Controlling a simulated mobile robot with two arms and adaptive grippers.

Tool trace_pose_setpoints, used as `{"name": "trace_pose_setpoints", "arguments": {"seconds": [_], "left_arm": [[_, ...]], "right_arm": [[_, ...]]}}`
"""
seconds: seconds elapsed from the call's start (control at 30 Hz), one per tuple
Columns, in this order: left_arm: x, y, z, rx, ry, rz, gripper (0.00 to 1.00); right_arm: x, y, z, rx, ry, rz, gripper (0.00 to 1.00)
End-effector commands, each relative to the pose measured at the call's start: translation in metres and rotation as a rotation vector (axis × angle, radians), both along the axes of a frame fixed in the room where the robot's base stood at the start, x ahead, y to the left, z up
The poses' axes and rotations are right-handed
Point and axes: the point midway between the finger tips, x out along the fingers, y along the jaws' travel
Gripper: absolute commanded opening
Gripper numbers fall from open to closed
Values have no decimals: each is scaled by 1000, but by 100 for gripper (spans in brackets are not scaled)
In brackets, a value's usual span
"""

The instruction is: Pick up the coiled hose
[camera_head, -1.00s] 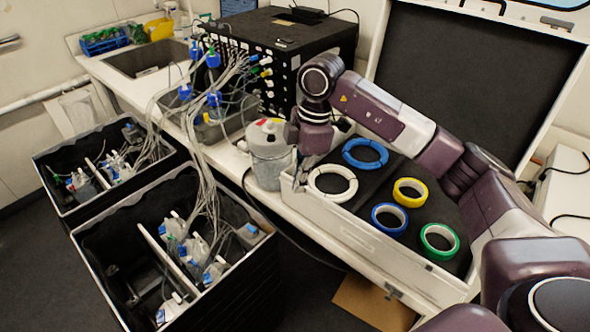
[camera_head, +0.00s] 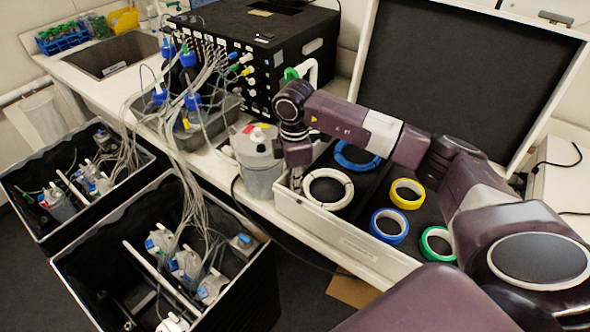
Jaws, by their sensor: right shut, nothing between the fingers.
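A white coiled hose (camera_head: 328,188) lies flat in the near left corner of an open case (camera_head: 318,221). A blue coiled hose (camera_head: 344,161) lies behind it, partly hidden by my right arm. My right gripper (camera_head: 296,180) points down at the case's left end, just left of the white coil. Its fingers are shut and empty; the tips are small and dark, and I cannot tell whether they touch the coil. My left gripper is not in view.
Yellow (camera_head: 407,193), blue (camera_head: 389,226) and green (camera_head: 438,244) tape rolls lie in the case. A grey canister (camera_head: 259,169) stands close left of the gripper. A black box with tubing (camera_head: 262,50) stands behind. The raised lid (camera_head: 440,85) is at the back.

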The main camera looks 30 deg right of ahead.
Motion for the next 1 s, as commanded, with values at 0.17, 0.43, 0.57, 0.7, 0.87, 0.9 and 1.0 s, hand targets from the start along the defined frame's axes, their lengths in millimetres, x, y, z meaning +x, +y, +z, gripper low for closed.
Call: {"name": "trace_pose_setpoints", "arguments": {"seconds": [0.17, 0.43, 0.57, 0.7, 0.87, 0.9, 1.0], "left_arm": [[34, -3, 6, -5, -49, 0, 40], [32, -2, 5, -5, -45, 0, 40], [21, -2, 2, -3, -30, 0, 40], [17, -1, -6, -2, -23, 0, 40], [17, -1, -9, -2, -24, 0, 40], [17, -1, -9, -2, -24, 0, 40], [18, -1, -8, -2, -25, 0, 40]], "right_arm": [[-1, 0, -10, 0, 1, 1, 0], [0, 0, -11, 1, 0, 1, 0], [-3, -9, -12, -1, 0, -2, 0], [-10, -34, -14, -2, 0, -3, 0], [-16, -52, -12, -2, 1, 0, 0], [-17, -53, -12, -2, 2, 0, 0], [-17, -53, -11, -2, 3, 1, 0]]}}
